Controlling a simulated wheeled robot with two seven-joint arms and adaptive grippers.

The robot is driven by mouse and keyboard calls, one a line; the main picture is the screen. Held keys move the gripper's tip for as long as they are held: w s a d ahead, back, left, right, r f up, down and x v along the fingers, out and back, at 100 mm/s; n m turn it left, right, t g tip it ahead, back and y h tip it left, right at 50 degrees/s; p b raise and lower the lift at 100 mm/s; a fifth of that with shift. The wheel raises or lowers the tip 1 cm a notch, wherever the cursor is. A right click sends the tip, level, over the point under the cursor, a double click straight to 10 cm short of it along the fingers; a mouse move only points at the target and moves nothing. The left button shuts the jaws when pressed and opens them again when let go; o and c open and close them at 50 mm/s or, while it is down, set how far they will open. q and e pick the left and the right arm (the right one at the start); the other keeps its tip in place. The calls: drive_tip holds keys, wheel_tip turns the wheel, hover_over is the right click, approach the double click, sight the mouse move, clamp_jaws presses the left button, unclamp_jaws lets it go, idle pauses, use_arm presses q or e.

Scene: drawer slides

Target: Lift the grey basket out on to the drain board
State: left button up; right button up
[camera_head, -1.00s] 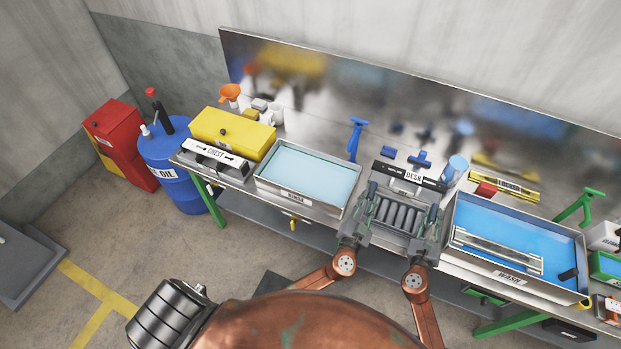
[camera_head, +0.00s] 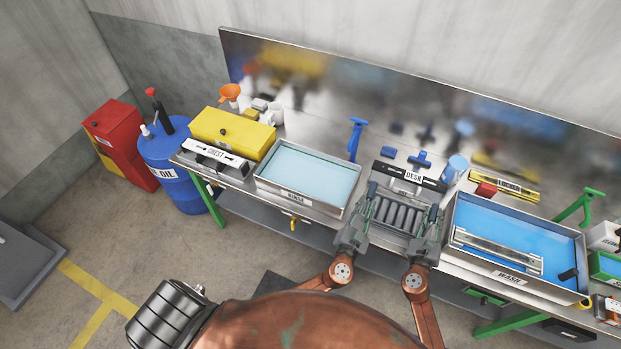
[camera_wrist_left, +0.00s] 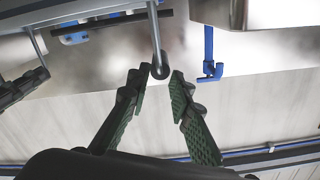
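A grey ribbed piece (camera_head: 403,216) sits on the bench between my two grippers, with a small label at its back. I take it for the drain board. A long silver-grey rack or set of rails (camera_head: 497,252) lies in the blue wash bath (camera_head: 548,225) to the right; I cannot tell whether it is the grey basket. My left gripper (camera_head: 366,203) is at the ribbed piece's left side. In the left wrist view, its green-padded fingers (camera_wrist_left: 168,73) are apart, with a grey rod's round end (camera_wrist_left: 160,72) near the tips. My right gripper (camera_head: 434,218) is at the right side; its finger gap is unclear.
The rinse bath (camera_head: 270,184) stands left of the ribbed piece. A yellow chest (camera_head: 232,133) is farther left. A desk sign (camera_head: 409,175) and blue tools (camera_head: 422,159) are behind it.

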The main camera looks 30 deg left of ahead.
drive_tip(key=shift+r, duration=0.2)
idle(0.3)
drive_tip(key=shift+s+d, duration=0.15)
drive_tip(key=shift+s, duration=1.75)
drive_tip(key=shift+s+d, duration=0.15)
drive_tip(key=shift+s, duration=1.7)
use_arm(q)
drive_tip(key=s+d, duration=0.1)
drive_tip(key=s, duration=1.1)
